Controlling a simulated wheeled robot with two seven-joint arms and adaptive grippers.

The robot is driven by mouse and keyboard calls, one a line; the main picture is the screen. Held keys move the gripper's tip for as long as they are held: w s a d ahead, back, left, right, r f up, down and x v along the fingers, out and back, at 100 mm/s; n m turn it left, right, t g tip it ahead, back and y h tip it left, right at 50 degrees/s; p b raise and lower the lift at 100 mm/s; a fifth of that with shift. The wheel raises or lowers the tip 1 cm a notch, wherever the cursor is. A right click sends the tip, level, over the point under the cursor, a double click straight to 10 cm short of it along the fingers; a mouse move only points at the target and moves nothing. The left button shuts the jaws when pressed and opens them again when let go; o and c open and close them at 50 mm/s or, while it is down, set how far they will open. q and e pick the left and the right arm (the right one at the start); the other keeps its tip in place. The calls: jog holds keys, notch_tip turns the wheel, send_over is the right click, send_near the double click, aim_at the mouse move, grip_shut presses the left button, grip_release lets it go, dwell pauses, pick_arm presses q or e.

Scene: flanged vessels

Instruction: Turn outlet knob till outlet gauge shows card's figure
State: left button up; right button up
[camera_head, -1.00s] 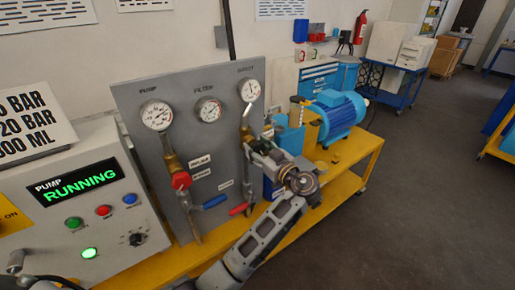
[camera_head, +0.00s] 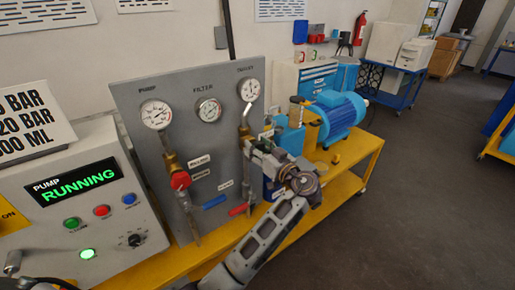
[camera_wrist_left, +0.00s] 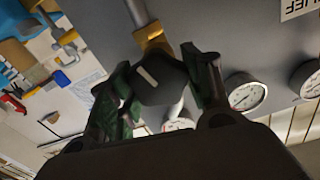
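The outlet gauge (camera_head: 250,90) is a round white dial at the upper right of the grey panel; its needle is too small to read surely. My left gripper (camera_head: 262,146) is at the panel's right side, below the outlet gauge. In the left wrist view the dark outlet knob (camera_wrist_left: 158,80), with a white mark, sits between the fingers of my left gripper (camera_wrist_left: 160,88), which appear closed on it. In the head view the gripper hides this knob. My right gripper is out of view.
The pump gauge (camera_head: 156,114) and filter gauge (camera_head: 208,110) are left of the outlet gauge. A red knob (camera_head: 180,180), blue handle (camera_head: 215,201) and red handle (camera_head: 238,209) are low on the panel. A blue motor (camera_head: 338,113) stands on the yellow bench to the right.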

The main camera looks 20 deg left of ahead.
pick_arm(q)
jog(key=o, duration=0.4)
jog(key=shift+n, duration=0.6)
jog(key=shift+n, duration=0.5)
jog(key=shift+n+p, duration=0.3)
jog(key=shift+n, duration=0.2)
